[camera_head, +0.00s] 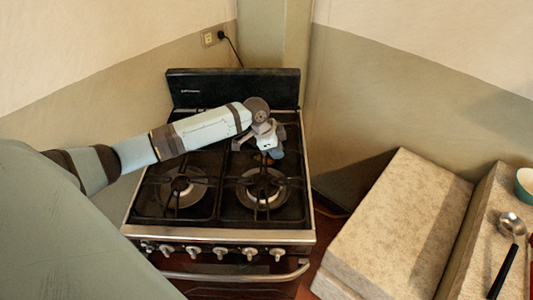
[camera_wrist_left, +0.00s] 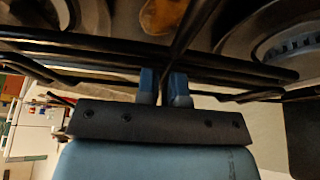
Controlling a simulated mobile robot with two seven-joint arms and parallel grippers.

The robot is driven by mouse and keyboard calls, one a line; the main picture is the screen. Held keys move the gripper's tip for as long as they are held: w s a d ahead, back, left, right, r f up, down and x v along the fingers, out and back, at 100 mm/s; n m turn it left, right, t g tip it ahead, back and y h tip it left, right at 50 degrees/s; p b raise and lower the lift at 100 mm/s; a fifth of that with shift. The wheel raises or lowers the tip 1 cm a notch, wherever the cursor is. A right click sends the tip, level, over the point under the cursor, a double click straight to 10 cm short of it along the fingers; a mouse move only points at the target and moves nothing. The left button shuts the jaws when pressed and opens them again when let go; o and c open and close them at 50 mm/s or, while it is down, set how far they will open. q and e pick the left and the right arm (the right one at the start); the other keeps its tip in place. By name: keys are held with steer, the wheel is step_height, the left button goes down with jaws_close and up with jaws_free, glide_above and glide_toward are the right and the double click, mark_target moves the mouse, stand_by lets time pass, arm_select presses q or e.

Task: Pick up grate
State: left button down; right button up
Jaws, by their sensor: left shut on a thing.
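The black grate (camera_head: 264,208) lies over the right-hand burners of the stove. In the left wrist view its dark bars (camera_wrist_left: 225,66) cross the picture close to the fingers. My left gripper (camera_head: 270,150) reaches over the right-hand grate, towards its back half. In the left wrist view the blue fingertips (camera_wrist_left: 163,88) are close together, shut on a thin bar of the grate. The gripper and wrist hide part of the grate and the back burner. I cannot tell whether the grate is lifted off the stove. My right gripper is not in view.
The stove (camera_head: 220,236) has a dark back panel (camera_head: 235,88) and front knobs. A second grate covers the left-hand burners (camera_head: 183,187). Stone-like counter blocks (camera_head: 400,225) stand to the right, with a ladle (camera_head: 511,224) and a teal bowl (camera_head: 525,183). Walls close in behind.

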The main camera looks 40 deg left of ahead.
arm_select(q)
steer(key=shift+r, duration=0.15)
step_height(320, 180, up, 20)
steer(key=shift+b, duration=0.35)
stand_by(0.3)
